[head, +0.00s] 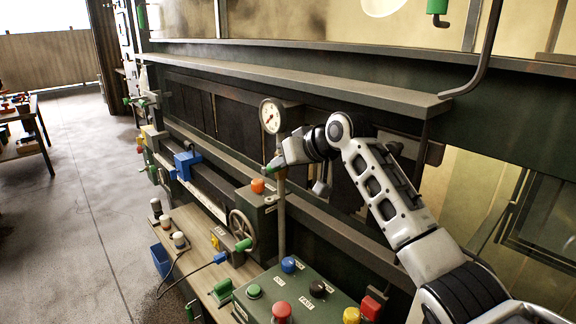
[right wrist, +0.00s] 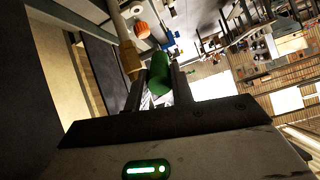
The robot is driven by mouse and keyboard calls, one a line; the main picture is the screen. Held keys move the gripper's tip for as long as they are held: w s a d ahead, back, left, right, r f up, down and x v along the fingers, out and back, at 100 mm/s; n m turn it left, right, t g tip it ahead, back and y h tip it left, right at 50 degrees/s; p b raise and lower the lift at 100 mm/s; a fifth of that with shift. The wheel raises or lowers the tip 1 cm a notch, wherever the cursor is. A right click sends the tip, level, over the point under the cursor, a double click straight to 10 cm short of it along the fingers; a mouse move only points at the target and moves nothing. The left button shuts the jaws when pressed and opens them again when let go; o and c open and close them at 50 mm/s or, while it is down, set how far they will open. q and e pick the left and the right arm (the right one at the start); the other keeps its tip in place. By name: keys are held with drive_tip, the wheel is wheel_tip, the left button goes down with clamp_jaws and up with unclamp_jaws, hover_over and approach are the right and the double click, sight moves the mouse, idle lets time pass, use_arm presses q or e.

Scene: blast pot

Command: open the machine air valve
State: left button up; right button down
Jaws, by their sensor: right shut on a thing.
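The air valve has a green handle (head: 270,168) beside a vertical pipe (head: 281,215), below a round white gauge (head: 271,116). My right gripper (head: 278,162) reaches in from the right and is shut on this handle. In the right wrist view the green handle (right wrist: 159,74) lies between the two fingers, with a brass-coloured part (right wrist: 130,58) of the fitting close by. The gripper hides part of the valve body in the head view. My left gripper is in neither view.
Below stands a control panel (head: 330,291) with coloured buttons. A handwheel (head: 242,229) with a green grip and an orange knob (head: 258,185) are left of the pipe. A long ledge (head: 300,79) runs above my right arm. The floor (head: 75,200) at left is mostly clear.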

idle(0.4)
drive_tip(key=c, duration=1.2)
unclamp_jaws()
drive_tip(key=shift+s+d+r, duration=0.1)
drive_tip(key=shift+s+d, duration=0.05)
use_arm(q)
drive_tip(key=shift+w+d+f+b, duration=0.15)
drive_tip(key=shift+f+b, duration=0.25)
drive_tip(key=shift+b, duration=0.5)
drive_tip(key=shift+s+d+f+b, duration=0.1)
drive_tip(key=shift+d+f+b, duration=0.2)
drive_tip(key=shift+b, duration=0.6)
use_arm(e)
drive_tip(key=s+d, duration=0.7)
drive_tip(key=s, duration=0.3)
drive_tip(key=shift+d+r, duration=0.2)
drive_tip(key=shift+r, duration=0.05)
drive_tip(key=shift+s, duration=0.1)
